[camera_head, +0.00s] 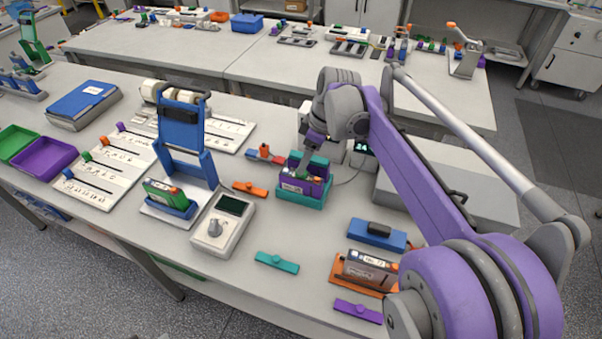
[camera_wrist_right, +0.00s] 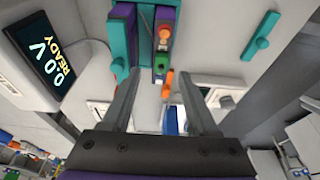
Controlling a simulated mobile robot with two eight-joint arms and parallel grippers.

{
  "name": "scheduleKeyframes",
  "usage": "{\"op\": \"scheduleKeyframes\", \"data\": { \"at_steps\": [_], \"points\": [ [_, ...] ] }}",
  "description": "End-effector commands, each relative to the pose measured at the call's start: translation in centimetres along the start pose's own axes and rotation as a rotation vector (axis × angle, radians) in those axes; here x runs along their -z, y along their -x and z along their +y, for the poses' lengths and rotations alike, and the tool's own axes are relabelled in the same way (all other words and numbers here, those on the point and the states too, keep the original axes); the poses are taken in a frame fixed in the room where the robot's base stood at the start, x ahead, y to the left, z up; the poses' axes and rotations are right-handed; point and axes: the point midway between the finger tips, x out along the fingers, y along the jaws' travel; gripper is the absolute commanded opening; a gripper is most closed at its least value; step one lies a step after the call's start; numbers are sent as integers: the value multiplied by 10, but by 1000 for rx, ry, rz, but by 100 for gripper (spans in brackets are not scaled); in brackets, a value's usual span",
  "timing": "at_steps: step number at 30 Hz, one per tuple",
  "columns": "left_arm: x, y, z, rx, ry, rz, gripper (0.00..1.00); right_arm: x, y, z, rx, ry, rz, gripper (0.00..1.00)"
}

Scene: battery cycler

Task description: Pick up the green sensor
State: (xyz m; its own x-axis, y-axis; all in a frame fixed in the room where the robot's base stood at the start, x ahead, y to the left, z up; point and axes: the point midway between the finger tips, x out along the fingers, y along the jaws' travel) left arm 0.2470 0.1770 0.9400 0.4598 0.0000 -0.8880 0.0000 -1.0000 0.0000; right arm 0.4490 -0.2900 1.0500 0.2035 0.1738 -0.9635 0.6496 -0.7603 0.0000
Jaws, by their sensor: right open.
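A small green piece, which looks like the green sensor, shows in the right wrist view (camera_wrist_right: 162,65), between a red piece and an orange piece along the purple battery. In the head view the purple battery (camera_head: 299,186) stands in a teal holder (camera_head: 313,201), with small green parts on top. My right gripper (camera_head: 312,152) is above this holder, pointing down. In the right wrist view its fingers (camera_wrist_right: 160,74) are apart, on either side of the green piece, with nothing visibly held. I cannot tell their height above it. My left gripper is not in view.
A teal upright (camera_wrist_right: 121,40) of the holder is close to one finger. A grey device with a lit display (camera_wrist_right: 47,52) stands beside the holder. A blue stand (camera_head: 180,130), handheld meter (camera_head: 223,223) and orange tray (camera_head: 358,286) surround it.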

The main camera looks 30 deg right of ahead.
Motion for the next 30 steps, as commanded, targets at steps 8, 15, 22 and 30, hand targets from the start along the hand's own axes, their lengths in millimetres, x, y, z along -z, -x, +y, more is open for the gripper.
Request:
{"op": "scheduleKeyframes", "data": {
  "at_steps": [8,15,22,30],
  "points": [
    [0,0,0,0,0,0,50,-1,-37,-2,0,1,0,60],
    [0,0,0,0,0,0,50,-1,-39,-2,0,0,0,60],
    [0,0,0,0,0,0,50,-1,-39,-2,0,0,0,22],
    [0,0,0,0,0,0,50,-1,-39,-2,0,0,0,0]
  ]
}}
